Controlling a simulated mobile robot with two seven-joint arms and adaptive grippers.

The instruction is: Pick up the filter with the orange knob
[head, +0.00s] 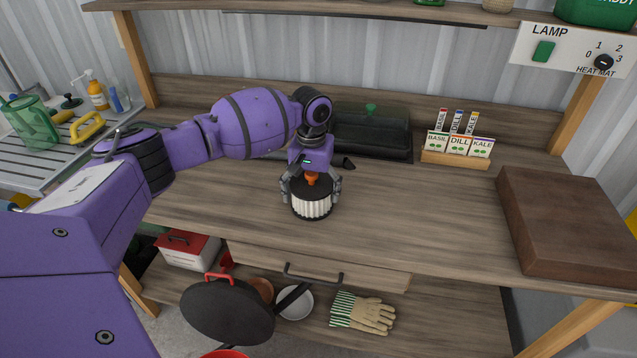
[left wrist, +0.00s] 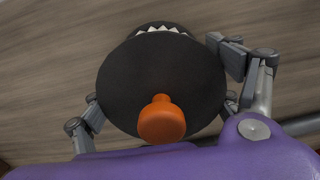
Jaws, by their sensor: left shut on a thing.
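The filter (head: 312,207) is a short round drum with a white pleated side, a black top and an orange knob (head: 312,178). It is upright on or just above the wooden workbench; I cannot tell which. My left gripper (head: 311,188) comes down from above and is shut on the filter, with its fingers on opposite sides of the black top. In the left wrist view the black top (left wrist: 160,80) and the orange knob (left wrist: 161,120) lie between the fingers. My right gripper is not in view.
A dark covered tray (head: 372,130) stands behind the gripper. A seed packet holder (head: 455,158) is at the back right, and a brown block (head: 570,225) at the right edge. The bench right of the filter is clear.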

